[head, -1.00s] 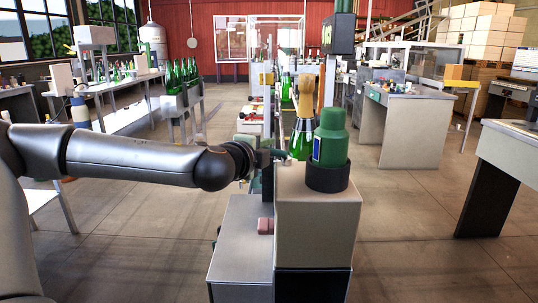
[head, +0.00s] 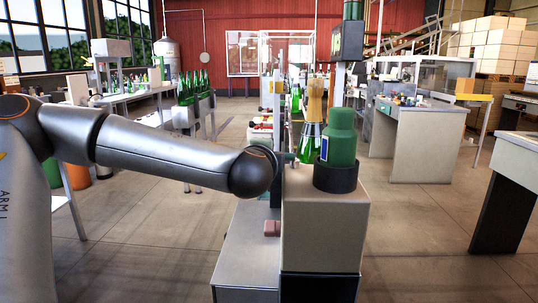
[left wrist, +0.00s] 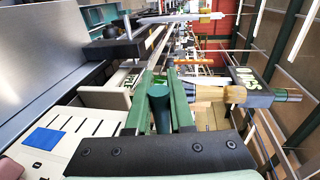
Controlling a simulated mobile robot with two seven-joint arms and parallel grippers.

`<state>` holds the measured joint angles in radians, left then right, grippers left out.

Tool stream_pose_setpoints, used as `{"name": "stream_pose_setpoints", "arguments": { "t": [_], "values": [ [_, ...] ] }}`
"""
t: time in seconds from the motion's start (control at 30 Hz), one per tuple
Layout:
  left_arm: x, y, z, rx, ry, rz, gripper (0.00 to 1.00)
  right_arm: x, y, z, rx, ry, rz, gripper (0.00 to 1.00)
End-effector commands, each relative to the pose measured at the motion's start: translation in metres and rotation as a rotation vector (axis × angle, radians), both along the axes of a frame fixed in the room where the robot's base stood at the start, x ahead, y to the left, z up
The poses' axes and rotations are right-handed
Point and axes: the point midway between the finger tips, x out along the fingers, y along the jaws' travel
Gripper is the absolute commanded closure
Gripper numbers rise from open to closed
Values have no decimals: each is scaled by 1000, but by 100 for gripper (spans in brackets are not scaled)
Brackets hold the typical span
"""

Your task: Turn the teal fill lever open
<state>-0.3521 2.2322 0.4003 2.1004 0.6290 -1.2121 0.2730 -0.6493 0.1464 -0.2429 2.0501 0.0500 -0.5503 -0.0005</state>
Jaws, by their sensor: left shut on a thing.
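My left gripper (left wrist: 160,76) has its two long fingers closed around the teal lever (left wrist: 159,100) in the left wrist view, with the lever's rounded end between them. In the head view my left arm reaches in from the left and its rounded wrist hides most of the gripper. A small teal piece (head: 290,158) shows just past the wrist, beside the machine; I cannot tell whether it is lever or finger. How far the lever is turned is unclear. My right gripper is in neither view.
A green bottle with a tan top (head: 313,102) stands close behind the grip. A larger green container (head: 338,137) sits in a black holder on a beige block (head: 325,225). A small pink block (head: 272,228) lies on the grey cabinet. Open floor lies to the right.

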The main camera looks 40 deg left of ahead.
Motion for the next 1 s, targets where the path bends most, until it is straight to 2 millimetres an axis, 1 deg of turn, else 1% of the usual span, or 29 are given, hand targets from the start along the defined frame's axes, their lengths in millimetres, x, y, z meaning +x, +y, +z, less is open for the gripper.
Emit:
{"name": "stream_pose_setpoints", "arguments": {
  "t": [0.17, 0.2, 0.43, 0.67, 0.77, 0.87, 1.0],
  "values": [
    [0, 0, 0, 0, 0, -1, 100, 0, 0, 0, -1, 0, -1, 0],
    [0, 0, 0, 0, 0, -1, 76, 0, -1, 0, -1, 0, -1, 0],
    [0, 0, 0, 0, 0, -1, 50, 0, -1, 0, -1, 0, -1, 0],
    [0, 0, 0, 0, 0, -1, 50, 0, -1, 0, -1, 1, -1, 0],
    [-3, -2, 1, 0, -1, -1, 50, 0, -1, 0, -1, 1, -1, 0],
    [-12, -8, 4, -2, -2, -3, 50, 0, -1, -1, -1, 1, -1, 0],
    [-35, -23, 9, 0, -4, -6, 50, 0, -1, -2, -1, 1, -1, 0]
  ]
}}
